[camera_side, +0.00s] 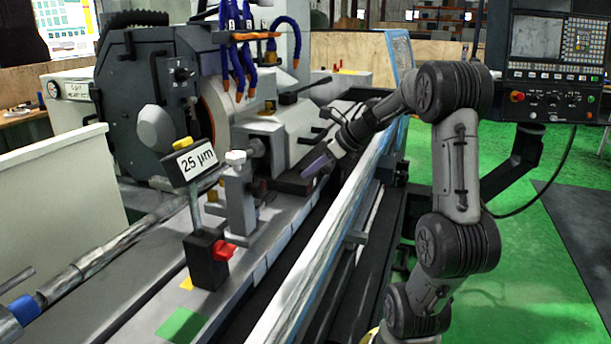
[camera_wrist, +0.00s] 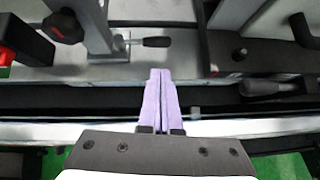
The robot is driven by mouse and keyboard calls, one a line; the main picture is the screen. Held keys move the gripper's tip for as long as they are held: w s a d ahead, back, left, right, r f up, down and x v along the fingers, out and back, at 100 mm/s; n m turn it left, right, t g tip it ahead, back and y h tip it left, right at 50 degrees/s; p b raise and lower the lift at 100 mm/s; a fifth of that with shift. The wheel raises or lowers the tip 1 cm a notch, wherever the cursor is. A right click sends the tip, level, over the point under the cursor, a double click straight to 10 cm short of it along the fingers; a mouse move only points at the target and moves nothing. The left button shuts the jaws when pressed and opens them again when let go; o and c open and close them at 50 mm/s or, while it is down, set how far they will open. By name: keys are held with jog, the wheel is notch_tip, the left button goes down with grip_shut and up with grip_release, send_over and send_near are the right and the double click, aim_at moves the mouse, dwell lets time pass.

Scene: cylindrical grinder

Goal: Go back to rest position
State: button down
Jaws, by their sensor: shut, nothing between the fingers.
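My gripper (camera_side: 316,166) is in the middle of the side view, at the end of my arm reaching in from the right. Its purple fingers point left and down, over the gap between the machine bed and the long silver rail. In the wrist view, my gripper (camera_wrist: 160,74) has its two purple fingers pressed together with nothing between them. No object is held.
A black block with a "25 µm" sign (camera_side: 196,160) stands on the bed at the left. The silver rail (camera_side: 330,235) runs below my arm. Blue hoses (camera_side: 240,65) hang near the grinding wheel. A control panel (camera_side: 555,70) is at the right. Green floor lies beyond.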

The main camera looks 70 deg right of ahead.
jog(key=w+a+r+m+t+h, duration=0.2)
jog(key=w+a+r+m+h, duration=0.1)
jog(key=r+m, duration=0.35)
jog(key=w+a+r+m+t+h, duration=0.2)
jog(key=w+r+m+h, duration=0.1)
jog(key=r+m, duration=0.35)
jog(key=s+a+f+m+g+y, duration=0.3)
jog(key=s+a+f+m, duration=0.4)
jog(key=s+a+m, duration=0.2)
jog(key=s+a+f+m+g+y, duration=0.3)
jog(key=s+a+f+m, duration=0.4)
jog(key=a+m, duration=0.6)
jog(key=shift+s+a+f+g+y, duration=0.35)
jog(key=shift+s+g, duration=0.35)
jog(key=shift+s, duration=0.5)
